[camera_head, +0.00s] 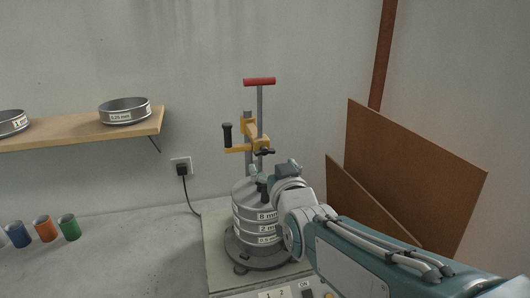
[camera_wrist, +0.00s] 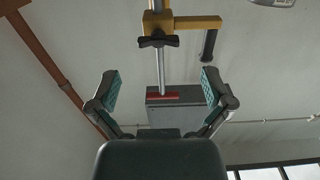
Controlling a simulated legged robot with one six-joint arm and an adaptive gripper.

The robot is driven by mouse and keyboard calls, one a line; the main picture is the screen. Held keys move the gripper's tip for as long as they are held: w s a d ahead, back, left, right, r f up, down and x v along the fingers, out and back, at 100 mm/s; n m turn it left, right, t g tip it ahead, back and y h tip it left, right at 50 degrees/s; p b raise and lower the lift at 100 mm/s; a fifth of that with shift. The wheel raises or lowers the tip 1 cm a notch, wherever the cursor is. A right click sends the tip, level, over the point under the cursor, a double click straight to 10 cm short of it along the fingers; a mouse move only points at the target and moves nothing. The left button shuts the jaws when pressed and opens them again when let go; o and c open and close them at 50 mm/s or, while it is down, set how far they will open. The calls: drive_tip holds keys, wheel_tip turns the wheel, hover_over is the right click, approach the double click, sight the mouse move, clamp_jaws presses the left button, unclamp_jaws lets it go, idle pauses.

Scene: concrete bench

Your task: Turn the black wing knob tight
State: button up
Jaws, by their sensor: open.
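The black wing knob (camera_head: 264,152) sits on a yellow clamp bracket (camera_head: 235,149) on the upright rod above the sieve stack. It also shows in the wrist view (camera_wrist: 158,41), top centre, with its wings roughly level across the picture. My gripper (camera_wrist: 160,75) is open, its two teal-padded fingers apart with nothing held between them. The knob appears above the fingertips in that view, clear of both. In the head view my gripper (camera_head: 264,177) is just below the knob, over the top of the stack, and its fingers are partly hidden by my wrist.
A black handle (camera_head: 227,135) stands on the bracket's left end, and a red T-bar (camera_head: 259,82) tops the rod. The sieve stack (camera_head: 250,212) is below my gripper. Brown boards (camera_head: 415,165) lean at right. The bench at left is clear apart from coloured cups (camera_head: 45,229).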

sight(266, 154)
drive_tip(key=w, duration=0.4)
drive_tip(key=w+a, duration=0.1)
drive_tip(key=w, duration=0.1)
drive_tip(key=shift+w, duration=0.25)
